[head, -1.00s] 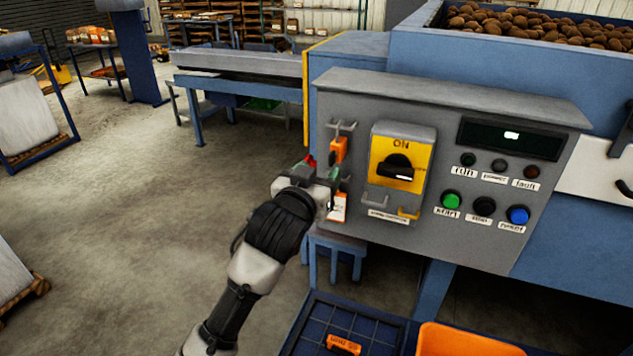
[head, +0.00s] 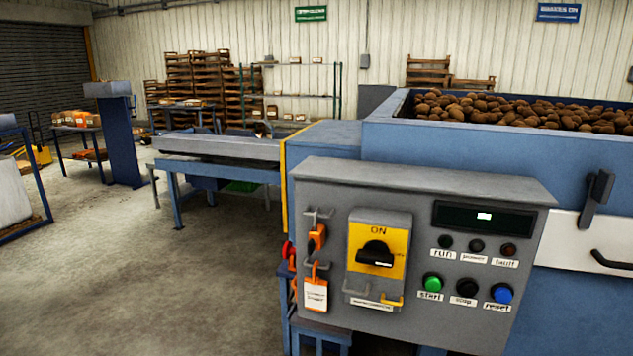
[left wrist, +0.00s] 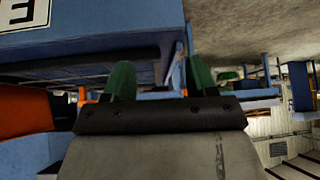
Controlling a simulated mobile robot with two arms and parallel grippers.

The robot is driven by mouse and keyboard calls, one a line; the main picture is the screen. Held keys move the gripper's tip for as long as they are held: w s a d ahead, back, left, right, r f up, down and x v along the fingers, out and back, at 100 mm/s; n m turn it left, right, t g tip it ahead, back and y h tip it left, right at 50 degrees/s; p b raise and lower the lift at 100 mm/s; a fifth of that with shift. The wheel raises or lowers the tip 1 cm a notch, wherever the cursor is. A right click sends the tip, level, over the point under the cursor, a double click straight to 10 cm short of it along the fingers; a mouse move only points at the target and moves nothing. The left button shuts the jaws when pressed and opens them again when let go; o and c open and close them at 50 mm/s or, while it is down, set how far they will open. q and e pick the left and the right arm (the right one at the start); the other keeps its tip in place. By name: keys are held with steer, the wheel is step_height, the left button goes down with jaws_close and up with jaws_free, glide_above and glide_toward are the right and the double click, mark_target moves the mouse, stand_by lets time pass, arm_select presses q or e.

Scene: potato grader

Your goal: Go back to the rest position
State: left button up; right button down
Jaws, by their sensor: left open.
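The grey control panel (head: 400,190) stands in the head view. Its yellow switch plate (head: 363,231) carries a black rotary knob (head: 375,254) below the word ON. An orange lock-like item (head: 317,238) and an orange-and-white tag (head: 315,292) hang on hooks at the panel's left side. My left gripper (left wrist: 160,78) shows only in the left wrist view, with its two green-tipped fingers apart and nothing visible between them. Neither arm shows in the head view. My right gripper is out of sight.
The blue hopper (head: 385,134) behind the panel holds potatoes (head: 510,108). A grey-topped conveyor (head: 215,148) stands left of it. Blue structure (left wrist: 90,30) and an orange object (left wrist: 22,112) are near the left gripper. Open floor (head: 130,255) lies at left.

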arm_select(q)
steer(key=s+a+f+g, duration=0.2)
steer(key=s+f, duration=0.3)
steer(key=s, duration=0.6)
steer(key=s+a+f+g+y, duration=0.1)
steer(key=s+f, duration=0.4)
steer(key=s, duration=0.7)
steer(key=s+a+f+g, duration=0.3)
steer(key=s+a+f, duration=0.2)
steer(key=s, duration=0.7)
steer(key=shift+s+f, duration=0.2)
steer(key=shift+s, duration=0.05)
steer(key=shift+w, duration=0.1)
